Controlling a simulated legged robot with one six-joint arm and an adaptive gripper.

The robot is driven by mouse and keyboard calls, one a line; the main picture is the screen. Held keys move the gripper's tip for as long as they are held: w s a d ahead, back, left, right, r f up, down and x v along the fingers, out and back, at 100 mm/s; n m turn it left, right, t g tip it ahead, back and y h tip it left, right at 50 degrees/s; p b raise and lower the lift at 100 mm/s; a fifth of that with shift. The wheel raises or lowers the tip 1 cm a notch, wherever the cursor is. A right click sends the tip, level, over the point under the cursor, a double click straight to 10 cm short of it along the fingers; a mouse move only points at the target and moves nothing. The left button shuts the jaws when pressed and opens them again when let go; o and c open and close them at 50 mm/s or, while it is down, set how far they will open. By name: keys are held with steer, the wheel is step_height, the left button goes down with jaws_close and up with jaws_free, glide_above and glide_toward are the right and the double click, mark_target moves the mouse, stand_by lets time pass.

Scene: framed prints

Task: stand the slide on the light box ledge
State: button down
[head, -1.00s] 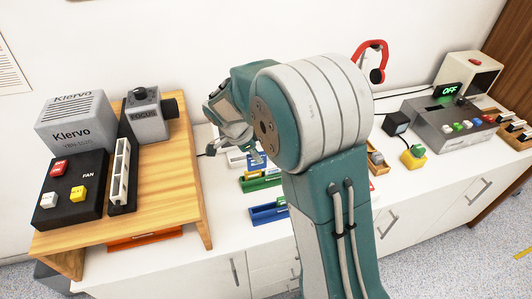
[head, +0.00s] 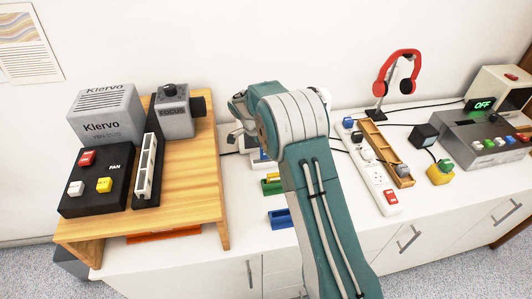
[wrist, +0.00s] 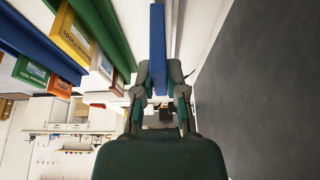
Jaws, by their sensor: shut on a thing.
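In the wrist view my gripper (wrist: 158,73) is shut on a thin blue-edged slide (wrist: 157,38), seen edge-on and held between the two fingertips. In the head view my arm hides the slide and most of the gripper. To the left in the wrist view, other slides with yellow (wrist: 76,38), green and orange frames sit in coloured racks. A large dark grey panel (wrist: 255,90) fills the right of the wrist view, apart from the held slide; I cannot tell whether it belongs to the light box.
A wooden stand (head: 190,190) at left carries a grey Klervo projector (head: 105,115) and a control panel (head: 95,182). A blue rack (head: 279,218) lies beside my arm. Right of it are a power strip (head: 374,178), a wooden tray (head: 378,135), red headphones (head: 398,66) and a grey control box (head: 482,130).

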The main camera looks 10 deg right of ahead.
steer(key=shift+w+d+f, duration=0.4)
steer(key=shift+d+f, duration=0.1)
steer(key=shift+d, duration=0.05)
step_height(320, 180, down, 3)
steer(key=shift+a+r, duration=0.1)
steer(key=shift+r, duration=0.1)
steer(key=shift+a+f, duration=0.2)
steer(key=shift+a, duration=0.4)
steer(key=c, duration=0.7)
jaws_free()
steer(key=shift+d, duration=0.25)
steer(key=shift+c, duration=0.2)
steer(key=shift+o, duration=0.2)
steer(key=shift+d, duration=0.25)
steer(key=shift+a, duration=0.1)
